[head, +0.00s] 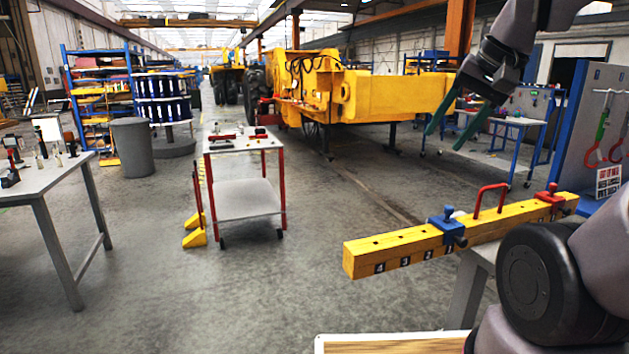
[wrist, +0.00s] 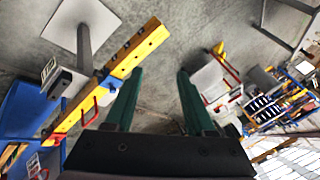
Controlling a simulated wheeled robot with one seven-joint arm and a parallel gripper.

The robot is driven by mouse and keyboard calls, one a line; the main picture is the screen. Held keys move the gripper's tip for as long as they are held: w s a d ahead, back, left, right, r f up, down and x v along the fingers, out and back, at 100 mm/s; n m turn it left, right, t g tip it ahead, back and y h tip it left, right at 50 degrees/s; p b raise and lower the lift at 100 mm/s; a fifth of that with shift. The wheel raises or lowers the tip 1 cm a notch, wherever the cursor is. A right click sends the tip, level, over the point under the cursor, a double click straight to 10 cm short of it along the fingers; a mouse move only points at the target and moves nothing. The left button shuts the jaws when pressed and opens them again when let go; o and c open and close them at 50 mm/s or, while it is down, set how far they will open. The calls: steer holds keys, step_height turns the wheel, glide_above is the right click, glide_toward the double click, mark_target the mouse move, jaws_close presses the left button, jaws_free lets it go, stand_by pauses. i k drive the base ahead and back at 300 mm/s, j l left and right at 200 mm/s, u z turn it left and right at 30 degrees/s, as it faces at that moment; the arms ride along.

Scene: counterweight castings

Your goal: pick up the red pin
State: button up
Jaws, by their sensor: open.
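A yellow beam (head: 400,251) with numbered holes lies across a grey stand at right; it also shows in the wrist view (wrist: 137,50). On it are a blue clamp-like block with a knob (head: 447,226), a red loop handle (head: 489,199) and a red block with a knob (head: 550,197). No part is plainly a separate red pin; I cannot tell whether the red block holds it. My gripper (head: 444,138) has green fingers, open and empty, in the air above and behind the beam. In the wrist view, the open fingers (wrist: 159,72) have bare floor between them.
A red-legged cart (head: 246,144) with small red and dark items on top stands mid-floor. A grey table (head: 40,180) with small parts is at left. A blue panel with hanging tools (head: 600,120) stands at right. Floor between cart and beam is clear.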

mark_target(552, 187)
steer(key=z, duration=1.25)
